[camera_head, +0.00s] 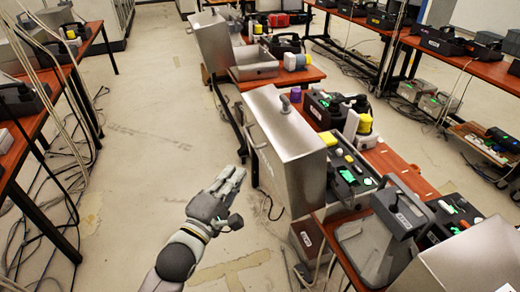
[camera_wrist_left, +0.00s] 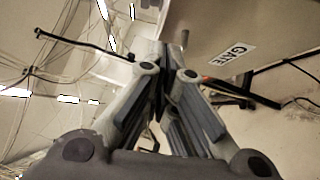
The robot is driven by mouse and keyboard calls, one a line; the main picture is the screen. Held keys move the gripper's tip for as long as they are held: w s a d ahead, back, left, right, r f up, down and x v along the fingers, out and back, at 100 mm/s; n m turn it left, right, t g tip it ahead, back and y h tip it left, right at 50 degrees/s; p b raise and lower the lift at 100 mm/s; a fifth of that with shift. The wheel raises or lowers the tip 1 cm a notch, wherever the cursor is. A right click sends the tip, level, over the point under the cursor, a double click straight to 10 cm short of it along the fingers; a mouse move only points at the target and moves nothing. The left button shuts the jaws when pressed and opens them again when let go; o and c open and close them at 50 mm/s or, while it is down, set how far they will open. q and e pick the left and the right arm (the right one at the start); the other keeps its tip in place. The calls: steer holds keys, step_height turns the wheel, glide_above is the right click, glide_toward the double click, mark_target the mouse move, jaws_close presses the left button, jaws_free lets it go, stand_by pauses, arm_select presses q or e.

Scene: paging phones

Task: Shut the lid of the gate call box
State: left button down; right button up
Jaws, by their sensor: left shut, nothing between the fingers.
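In the left wrist view, a plain panel carries a white label reading GATE (camera_wrist_left: 237,54), right of the fingers. I cannot tell from the head view how far the lid stands open. My left gripper (camera_head: 236,178) is shut and empty, a little left of the steel box, near the handle's height in the picture. Its closed fingertips (camera_wrist_left: 165,62) point toward the panel's edge in the wrist view. My right gripper is not in view.
Several phones and devices with green lights crowd the red-brown table (camera_head: 390,160). Another steel box (camera_head: 210,42) stands farther back. The floor (camera_head: 150,130) to the left is mostly clear; cables hang at far left.

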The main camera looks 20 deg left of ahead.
arm_select(q)
steer(key=p, duration=0.1)
glide_toward(268, 139)
steer(key=w+a, duration=0.1)
steer(key=a, duration=0.1)
steer(key=shift+w+d+r+p, duration=0.1)
steer(key=shift+w+d+p, duration=0.25)
steer(key=shift+w+d, duration=0.45)
steer(key=shift+w+d+r+p, duration=0.15)
steer(key=shift+w+d+p, duration=0.15)
steer(key=shift+w+d, duration=0.45)
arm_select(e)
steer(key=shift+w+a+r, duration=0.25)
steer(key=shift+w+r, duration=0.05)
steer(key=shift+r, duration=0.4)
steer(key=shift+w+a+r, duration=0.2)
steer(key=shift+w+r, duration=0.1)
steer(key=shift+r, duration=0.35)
arm_select(q)
steer(key=shift+w+a+r, duration=0.1)
steer(key=shift+w, duration=0.05)
